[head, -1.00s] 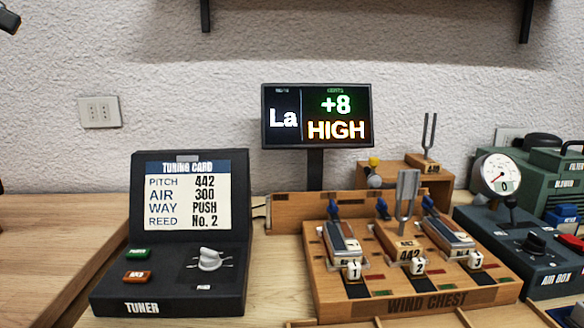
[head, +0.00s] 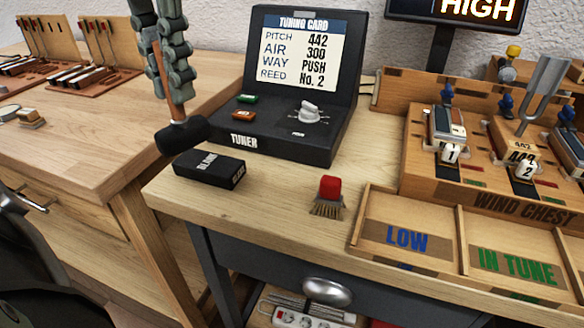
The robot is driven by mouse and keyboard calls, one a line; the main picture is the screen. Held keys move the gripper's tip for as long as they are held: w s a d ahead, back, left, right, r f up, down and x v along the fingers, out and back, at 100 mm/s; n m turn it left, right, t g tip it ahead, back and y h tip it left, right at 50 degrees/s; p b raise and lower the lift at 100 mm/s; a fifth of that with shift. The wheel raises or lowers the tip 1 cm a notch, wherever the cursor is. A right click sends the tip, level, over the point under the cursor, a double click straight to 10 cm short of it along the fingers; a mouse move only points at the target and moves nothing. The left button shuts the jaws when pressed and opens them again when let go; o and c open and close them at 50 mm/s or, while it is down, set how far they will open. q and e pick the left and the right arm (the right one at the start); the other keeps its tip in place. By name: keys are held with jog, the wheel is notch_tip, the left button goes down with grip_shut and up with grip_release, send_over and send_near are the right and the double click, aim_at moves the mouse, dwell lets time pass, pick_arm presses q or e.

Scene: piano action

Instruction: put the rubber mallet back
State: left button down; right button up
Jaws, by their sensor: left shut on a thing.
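The rubber mallet has a black head (head: 182,136) and a wooden handle (head: 170,88). My left gripper (head: 166,55) comes down from the top edge and is shut on the handle. The mallet hangs tilted with its head down, left of the tuner and over the area near the black box marked BLANK. I cannot tell whether the head touches anything. The upper end of the handle is hidden by the fingers or cut off by the frame. My right gripper is not in view.
The black BLANK box (head: 209,169) lies near the bench's left edge. The tuner (head: 268,148) stands behind it. A red-topped brush (head: 328,196) and the LOW tray (head: 371,196) are to the right. A gap separates this bench from the left table (head: 95,130). Bare wood surrounds the brush.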

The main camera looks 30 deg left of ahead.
pick_arm(q)
jog(key=w+d+f, duration=0.2)
jog(key=w+f, duration=0.1)
jog(key=w+d+f+p, duration=0.1)
jog(key=w+d+f, duration=0.1)
jog(key=w+f, duration=0.1)
jog(key=w+d+f, duration=0.2)
jog(key=w+f, duration=0.1)
jog(key=f, duration=0.1)
jog(key=shift+w+d+f, duration=0.15)
jog(key=shift+d+f, duration=0.05)
jog(key=shift+f, duration=0.3)
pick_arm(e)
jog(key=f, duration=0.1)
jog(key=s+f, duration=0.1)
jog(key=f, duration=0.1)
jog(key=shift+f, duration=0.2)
pick_arm(q)
jog(key=shift+f, duration=0.15)
jog(key=c, duration=2)
grip_release()
jog(key=o, duration=0.4)
jog(key=shift+o, duration=0.2)
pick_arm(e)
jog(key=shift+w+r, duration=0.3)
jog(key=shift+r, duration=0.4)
